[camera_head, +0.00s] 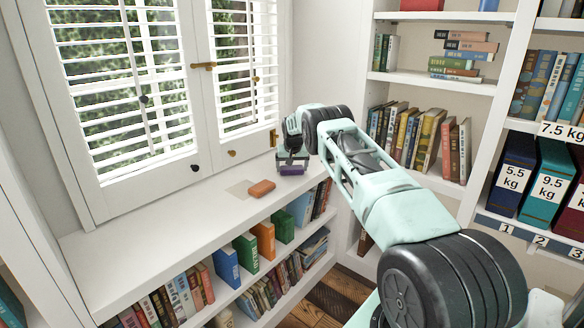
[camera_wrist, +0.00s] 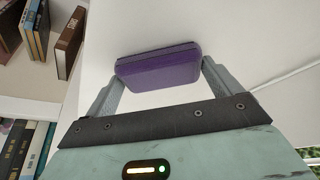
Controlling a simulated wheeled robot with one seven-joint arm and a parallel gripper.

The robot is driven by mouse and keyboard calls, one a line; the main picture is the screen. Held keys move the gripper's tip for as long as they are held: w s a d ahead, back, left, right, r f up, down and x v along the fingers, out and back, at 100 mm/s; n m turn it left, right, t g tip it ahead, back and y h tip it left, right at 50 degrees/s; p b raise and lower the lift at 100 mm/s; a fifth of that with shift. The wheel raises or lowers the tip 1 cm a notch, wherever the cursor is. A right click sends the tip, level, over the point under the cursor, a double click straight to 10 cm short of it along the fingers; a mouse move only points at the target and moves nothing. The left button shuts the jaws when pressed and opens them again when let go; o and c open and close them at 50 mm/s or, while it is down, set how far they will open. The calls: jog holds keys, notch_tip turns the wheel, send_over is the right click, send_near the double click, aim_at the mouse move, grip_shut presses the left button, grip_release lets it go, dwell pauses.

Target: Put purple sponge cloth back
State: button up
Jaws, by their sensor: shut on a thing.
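The purple sponge cloth (camera_wrist: 158,66) is a small rounded block between the two grey fingers in the wrist view. It also shows as a purple strip (camera_head: 292,170) under my gripper in the head view. My gripper (camera_wrist: 165,72) is shut on the purple sponge cloth. In the head view my gripper (camera_head: 291,163) is over the right end of the white shelf top (camera_head: 150,235). I cannot tell whether the cloth touches that surface. An orange-brown block (camera_head: 262,188) lies on the shelf top left of my gripper, beside a pale square patch (camera_head: 238,188).
Shuttered windows (camera_head: 120,85) stand behind the shelf top. Books (camera_head: 225,265) fill the shelves below its front edge. A tall bookcase (camera_head: 440,78) with books and weight-labelled boxes (camera_head: 550,178) stands on the right. The left part of the shelf top is clear.

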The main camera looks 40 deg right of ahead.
jog(key=shift+f, duration=0.15)
jog(key=o, duration=0.6)
jog(key=shift+r, duration=0.25)
jog(key=v, duration=1.2)
jog(key=shift+w, duration=0.1)
